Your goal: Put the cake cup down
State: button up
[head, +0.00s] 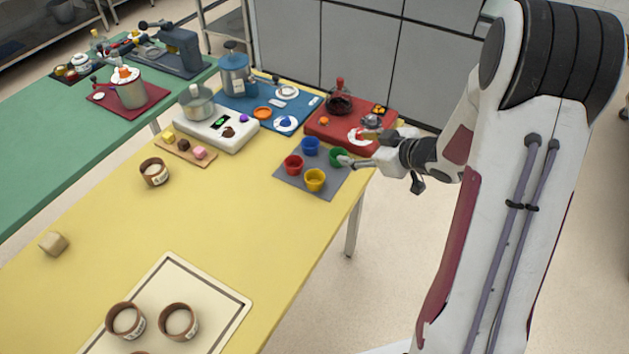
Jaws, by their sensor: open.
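A green cake cup (338,156) stands upright at the right of a grey mat (291,184) on the yellow table. A blue cup (311,145), a red cup (293,165) and a yellow cup (315,180) stand on the same mat. My gripper (356,149) is open and comes in from the right. Its nearer fingertip is at the right side of the green cup and overlaps it in the picture. I cannot tell whether they touch. Part of the green cup is hidden by that finger.
A red mat (325,133) with a dark-filled glass vessel (340,98) lies just behind. A white scale (216,131) carries a pot. The table's middle is clear.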

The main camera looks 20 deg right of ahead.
aim_at(307, 176)
jog(key=s+a+f+y, duration=0.1)
jog(key=f, duration=0.1)
jog(key=s+a+f+y, duration=0.1)
jog(key=y, duration=0.1)
jog(key=s+a+f+y, duration=0.1)
jog(key=f, duration=0.1)
jog(key=shift+s+a+f+n+g+y, duration=0.25)
jog(key=shift+a+f+n+g+y, duration=0.05)
jog(key=shift+f+n+g+y, duration=0.1)
jog(key=shift+s+a+f+y, duration=0.15)
jog(key=shift+s+a+y, duration=0.15)
jog(key=shift+s, duration=0.1)
jog(key=shift+x, duration=1.3)
jog(key=shift+x, duration=2.6)
jog(key=shift+a, duration=0.1)
jog(key=shift+r, duration=0.2)
